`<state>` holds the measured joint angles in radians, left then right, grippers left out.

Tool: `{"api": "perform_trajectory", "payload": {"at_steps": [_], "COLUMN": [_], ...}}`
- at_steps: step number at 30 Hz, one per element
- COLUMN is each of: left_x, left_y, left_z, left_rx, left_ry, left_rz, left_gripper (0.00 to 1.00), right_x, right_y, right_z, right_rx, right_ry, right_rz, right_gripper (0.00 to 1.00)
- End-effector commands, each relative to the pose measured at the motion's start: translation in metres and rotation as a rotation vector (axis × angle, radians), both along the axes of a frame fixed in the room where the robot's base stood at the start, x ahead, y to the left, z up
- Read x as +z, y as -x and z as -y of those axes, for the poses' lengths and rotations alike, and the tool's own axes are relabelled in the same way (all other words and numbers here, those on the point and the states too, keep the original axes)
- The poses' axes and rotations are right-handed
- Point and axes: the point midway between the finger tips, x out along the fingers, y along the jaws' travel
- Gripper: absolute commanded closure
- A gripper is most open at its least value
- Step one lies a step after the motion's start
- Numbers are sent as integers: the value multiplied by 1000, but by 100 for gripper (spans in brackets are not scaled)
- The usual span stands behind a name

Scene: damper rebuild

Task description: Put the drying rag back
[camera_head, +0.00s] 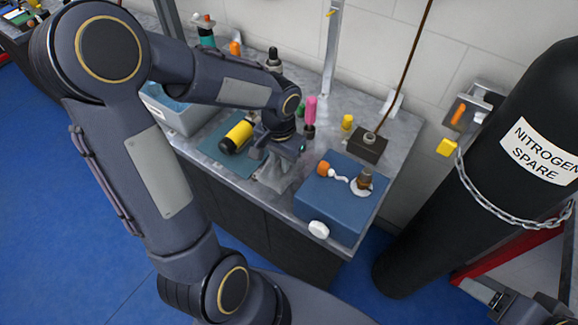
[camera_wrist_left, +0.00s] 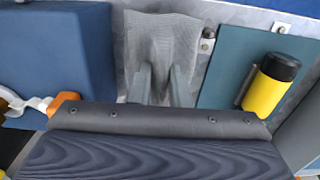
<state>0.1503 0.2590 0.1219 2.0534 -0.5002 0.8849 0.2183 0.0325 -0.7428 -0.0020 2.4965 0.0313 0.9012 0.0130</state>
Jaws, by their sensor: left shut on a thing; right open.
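The drying rag (camera_head: 272,174) is a grey cloth at the front of the grey bench, between the blue box and the teal mat. My left gripper (camera_head: 283,152) is shut on it from above. In the left wrist view the rag (camera_wrist_left: 161,38) spreads out beyond the two fingers (camera_wrist_left: 160,84), which pinch it. I cannot tell whether its lower end touches the bench or its edge. My right gripper (camera_head: 490,292) is at the lower right, open, partly cut off and away from the bench.
A blue box (camera_head: 318,205) with small parts on top stands right of the rag. A yellow-black cylinder (camera_head: 237,135) lies on the teal mat (camera_head: 213,148) to the left. A grey bin (camera_head: 190,118) stands further left. A chained black nitrogen bottle (camera_head: 440,190) stands at right.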

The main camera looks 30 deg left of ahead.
Motion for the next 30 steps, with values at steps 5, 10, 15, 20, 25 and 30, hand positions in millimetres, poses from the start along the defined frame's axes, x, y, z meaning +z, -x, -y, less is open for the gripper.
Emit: {"api": "perform_trajectory", "payload": {"at_steps": [5, 10, 15, 20, 25, 30], "left_x": [-23, -33, -57, -64, -64, -67], "left_y": [-19, -27, -27, -27, -27, -27], "left_z": [5, 7, 7, 7, 7, 7], "left_rx": [2, 1, 3, 2, 2, 2], "left_ry": [0, 0, 0, 0, -1, -1], "left_rz": [-1, 0, -4, 2, 2, 2], "left_gripper": [100, 100, 100, 100, 100, 81], "right_x": [3, 4, 11, 11, 11, 7], "right_y": [0, 0, 0, 0, 0, 0], "right_z": [0, 0, 0, 0, 0, 0], "right_rx": [0, 0, 0, 0, 0, 0], "right_ry": [0, 0, 0, 0, 0, 0], "right_rz": [0, 0, 0, 0, 0, 0], "right_gripper": [35, 35, 35, 35, 35, 35]}}
